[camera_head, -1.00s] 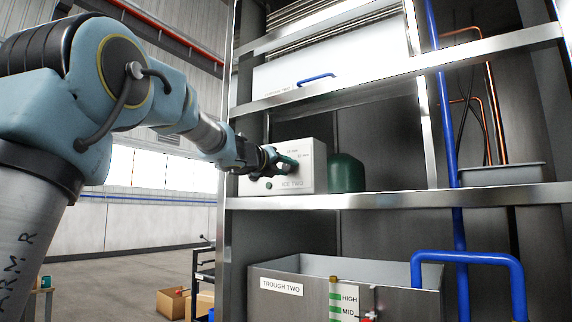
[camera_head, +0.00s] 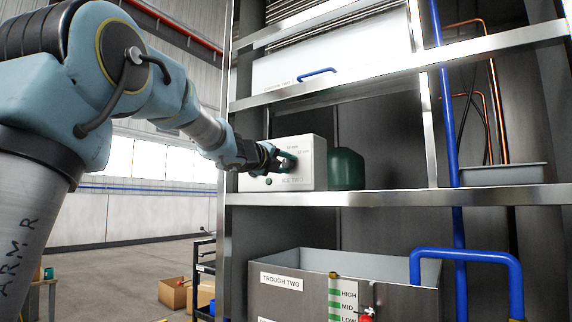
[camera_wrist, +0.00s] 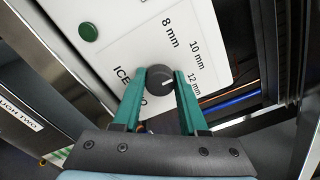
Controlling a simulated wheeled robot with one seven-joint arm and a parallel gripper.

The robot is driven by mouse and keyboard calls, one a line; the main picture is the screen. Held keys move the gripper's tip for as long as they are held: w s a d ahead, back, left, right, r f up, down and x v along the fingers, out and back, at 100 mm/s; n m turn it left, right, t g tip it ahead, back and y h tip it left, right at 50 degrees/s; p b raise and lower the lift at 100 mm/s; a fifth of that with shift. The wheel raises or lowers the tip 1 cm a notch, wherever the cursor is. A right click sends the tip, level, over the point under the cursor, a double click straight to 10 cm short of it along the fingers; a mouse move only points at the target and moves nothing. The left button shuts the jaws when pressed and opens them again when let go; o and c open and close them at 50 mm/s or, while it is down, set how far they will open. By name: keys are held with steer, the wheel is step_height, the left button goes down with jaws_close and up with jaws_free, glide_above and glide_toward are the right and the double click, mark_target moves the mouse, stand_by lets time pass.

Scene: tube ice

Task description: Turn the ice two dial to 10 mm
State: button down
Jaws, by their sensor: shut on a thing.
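The ice two dial (camera_wrist: 160,79) is a round black knob with a short white mark, on a white panel marked "ICE TWO" in the wrist view. Labels 8 mm, 10 mm and 12 mm fan out above and right of it. The mark points rightward, toward the 10 mm and 12 mm side; I cannot tell exactly which. My gripper (camera_wrist: 161,80) is shut on the dial, one green finger on each side. In the head view my gripper (camera_head: 286,161) meets the front of the white ice two box (camera_head: 307,165) and hides the dial.
A green button (camera_wrist: 88,32) is on the same panel.

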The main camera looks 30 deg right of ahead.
steer(key=shift+c, duration=2.2)
jaws_free()
steer(key=b+v, duration=0.2)
steer(key=v, duration=0.8)
steer(key=shift+s+a+b, duration=0.15)
steer(key=shift+a+b, duration=0.25)
